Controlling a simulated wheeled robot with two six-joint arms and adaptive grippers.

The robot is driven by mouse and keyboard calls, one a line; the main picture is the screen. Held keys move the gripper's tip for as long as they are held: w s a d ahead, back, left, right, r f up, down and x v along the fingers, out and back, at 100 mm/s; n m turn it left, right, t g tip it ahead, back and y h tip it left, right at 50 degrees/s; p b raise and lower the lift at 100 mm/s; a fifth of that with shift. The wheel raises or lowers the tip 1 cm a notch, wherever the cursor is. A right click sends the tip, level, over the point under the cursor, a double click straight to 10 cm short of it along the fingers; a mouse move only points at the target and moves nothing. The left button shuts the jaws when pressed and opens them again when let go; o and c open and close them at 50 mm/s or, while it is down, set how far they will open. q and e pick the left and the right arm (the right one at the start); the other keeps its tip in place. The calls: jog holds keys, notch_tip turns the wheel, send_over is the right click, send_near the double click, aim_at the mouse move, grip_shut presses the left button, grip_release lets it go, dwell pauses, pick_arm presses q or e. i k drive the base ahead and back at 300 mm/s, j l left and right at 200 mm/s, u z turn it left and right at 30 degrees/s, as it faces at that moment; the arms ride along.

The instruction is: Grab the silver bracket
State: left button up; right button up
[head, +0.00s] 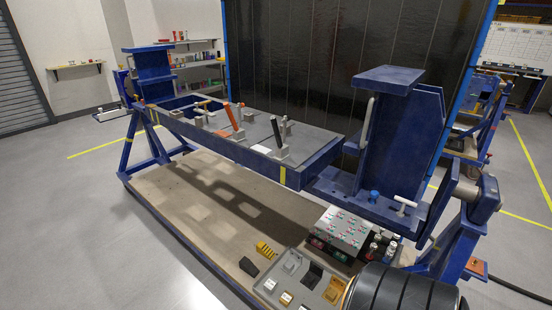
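A small silver-grey piece (291,262) that looks like the bracket lies at the back left of a grey parts tray (322,290) near the bottom of the head view. It is small, so its exact shape is hard to tell. Black, yellow and pale parts lie near it in the same tray. The tray's front is cut off by the picture edge. Neither of my grippers shows in the head view.
A blue rotary jig (292,178) with clamps spans above a wooden platform (190,205). A dark ribbed cylinder (402,290) blocks the bottom right.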

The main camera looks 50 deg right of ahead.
aim_at(294, 262)
jog(key=i+z, duration=0.45)
jog(key=i, duration=0.15)
jog(key=i+j+z, duration=0.25)
jog(key=i+z, duration=0.2)
jog(key=i, duration=0.15)
